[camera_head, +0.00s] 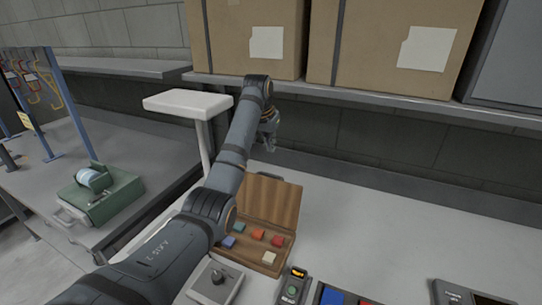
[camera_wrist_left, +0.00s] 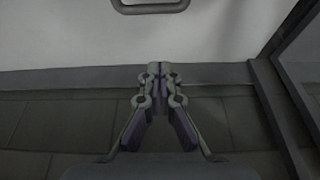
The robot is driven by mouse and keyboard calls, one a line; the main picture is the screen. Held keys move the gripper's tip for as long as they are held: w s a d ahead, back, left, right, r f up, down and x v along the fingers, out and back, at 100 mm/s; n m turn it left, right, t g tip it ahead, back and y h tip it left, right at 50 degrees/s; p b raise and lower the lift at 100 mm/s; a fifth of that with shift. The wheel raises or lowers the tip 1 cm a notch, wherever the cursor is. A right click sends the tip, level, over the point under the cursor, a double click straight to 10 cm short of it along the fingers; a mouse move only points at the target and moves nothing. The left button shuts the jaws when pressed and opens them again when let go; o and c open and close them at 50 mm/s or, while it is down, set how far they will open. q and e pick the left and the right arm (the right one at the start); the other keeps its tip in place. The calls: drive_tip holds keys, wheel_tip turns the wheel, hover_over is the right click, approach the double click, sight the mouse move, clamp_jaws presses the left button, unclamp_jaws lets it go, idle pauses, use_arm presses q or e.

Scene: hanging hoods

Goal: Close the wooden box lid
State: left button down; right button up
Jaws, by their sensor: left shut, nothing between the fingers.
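The wooden box (camera_head: 283,256) stands on the pale worktop with its lid (camera_head: 270,198) raised at the back, so it is open. Several small coloured blocks lie inside, and my left arm covers the box's left side. My left gripper (camera_head: 269,141) is above and behind the raised lid, apart from it as far as I can tell. In the left wrist view the left gripper (camera_wrist_left: 160,75) has its fingers together with nothing between them. The box is not recognisable in that view. My right gripper is not in view.
Cardboard boxes (camera_head: 385,50) sit on a shelf (camera_head: 390,101) behind the worktop. A white-topped stand (camera_head: 187,103) is left of my arm. A grey knob box (camera_head: 215,283) and a handheld device (camera_head: 292,287) stand in front.

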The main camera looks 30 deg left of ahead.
use_arm(q)
drive_tip(key=p+x, duration=0.2)
drive_tip(key=x, duration=0.7)
drive_tip(key=s+p, duration=0.1)
drive_tip(key=s, duration=0.2)
drive_tip(key=shift+s+d+f+p, duration=0.15)
drive_tip(key=shift+s+p, duration=0.15)
drive_tip(key=shift+p, duration=0.05)
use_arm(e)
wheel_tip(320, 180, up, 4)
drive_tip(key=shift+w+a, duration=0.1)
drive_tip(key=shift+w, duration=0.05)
